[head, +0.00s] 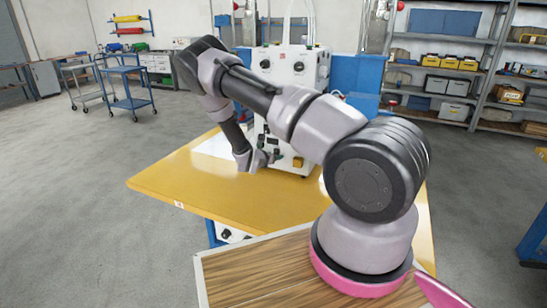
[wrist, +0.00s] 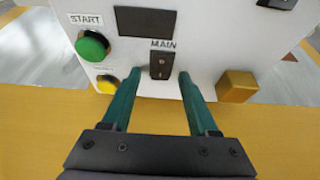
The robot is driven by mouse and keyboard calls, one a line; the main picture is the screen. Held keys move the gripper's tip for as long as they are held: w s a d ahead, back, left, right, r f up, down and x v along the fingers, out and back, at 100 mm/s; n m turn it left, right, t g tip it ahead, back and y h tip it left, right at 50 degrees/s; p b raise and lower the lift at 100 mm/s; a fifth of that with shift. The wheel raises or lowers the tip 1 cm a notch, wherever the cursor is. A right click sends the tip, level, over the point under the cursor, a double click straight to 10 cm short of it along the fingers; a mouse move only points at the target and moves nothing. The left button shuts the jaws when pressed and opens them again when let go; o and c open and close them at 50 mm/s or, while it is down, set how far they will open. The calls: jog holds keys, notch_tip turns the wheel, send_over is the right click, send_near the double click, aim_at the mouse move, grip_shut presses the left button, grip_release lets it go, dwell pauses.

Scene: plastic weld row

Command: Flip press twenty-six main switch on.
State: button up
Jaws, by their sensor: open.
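The main switch (wrist: 160,65) is a small dark rocker under the label MAIN on the white front of the press. In the wrist view my gripper (wrist: 157,80) is open, with one green finger on each side of the switch and nothing between them. I cannot tell whether the fingertips touch the panel or which way the rocker is set. In the head view the white press (head: 292,68) stands on the yellow table, and my gripper (head: 262,162) is at its lower front. My arm hides part of the press there, and the press number is not readable.
A green START button (wrist: 92,45) and a yellow button (wrist: 106,83) are left of the switch. A dark display (wrist: 145,22) is above it. A yellow block (wrist: 237,86) juts out at right. The yellow table (head: 180,185) is clear at front left.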

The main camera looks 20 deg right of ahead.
grip_shut()
jog(key=shift+f+t+h, duration=0.45)
jog(key=shift+t+h, duration=0.55)
grip_release()
jog(key=v, duration=1)
jog(key=shift+s+a, duration=0.3)
